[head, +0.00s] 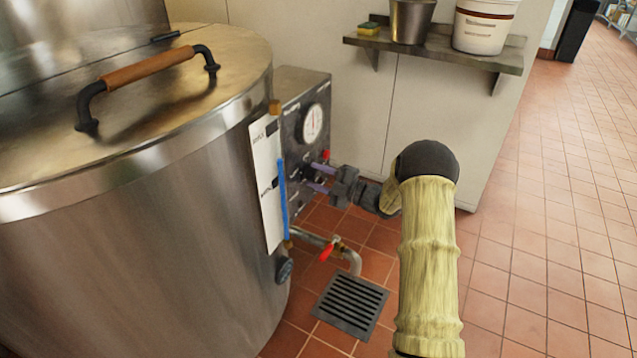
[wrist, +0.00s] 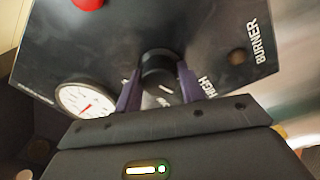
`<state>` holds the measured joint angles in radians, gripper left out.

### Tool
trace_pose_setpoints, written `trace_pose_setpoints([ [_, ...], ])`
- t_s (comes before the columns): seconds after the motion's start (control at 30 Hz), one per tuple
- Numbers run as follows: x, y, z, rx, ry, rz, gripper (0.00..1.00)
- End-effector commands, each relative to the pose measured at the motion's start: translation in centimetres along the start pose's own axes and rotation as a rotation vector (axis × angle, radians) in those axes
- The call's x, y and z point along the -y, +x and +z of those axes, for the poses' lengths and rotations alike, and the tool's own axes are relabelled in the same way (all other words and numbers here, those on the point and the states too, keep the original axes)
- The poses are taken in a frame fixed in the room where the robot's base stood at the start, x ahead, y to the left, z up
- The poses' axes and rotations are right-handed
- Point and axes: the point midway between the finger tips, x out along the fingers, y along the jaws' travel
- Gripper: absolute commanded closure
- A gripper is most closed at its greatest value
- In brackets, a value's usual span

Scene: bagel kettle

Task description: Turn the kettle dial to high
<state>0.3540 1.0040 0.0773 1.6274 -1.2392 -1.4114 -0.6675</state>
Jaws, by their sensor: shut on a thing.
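The large steel kettle (head: 130,240) fills the left of the head view, with its control box (head: 300,90) on its right side. The dial, a black knob (wrist: 158,72), sits on the box's dark panel (wrist: 200,35) in the wrist view. Lettering beside it reads HIGH and BURNER. My gripper (wrist: 160,88) has its two purple fingers on either side of the knob and is shut on it. In the head view my gripper (head: 318,178) reaches the panel from the right, and the knob is mostly hidden there.
A round gauge (head: 312,123) is above the gripper on the panel. A red-handled valve (head: 328,250) and pipe are below it, over a floor drain (head: 350,305). A shelf (head: 440,55) holds a bucket and a metal pot. Open tiled floor lies to the right.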

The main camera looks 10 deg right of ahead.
Motion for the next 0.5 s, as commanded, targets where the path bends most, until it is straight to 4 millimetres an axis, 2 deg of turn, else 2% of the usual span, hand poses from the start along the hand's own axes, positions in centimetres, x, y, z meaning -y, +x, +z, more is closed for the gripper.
trace_pose_setpoints([
  [0.03, 0.52, -0.19, 0.25, 0.001, -0.031, -0.007, 0.84],
  [0.2, 0.41, -0.16, 0.20, -0.006, -0.127, -0.012, 0.84],
  [0.5, 0.29, -0.17, 0.16, -0.010, -0.196, -0.018, 0.84],
])
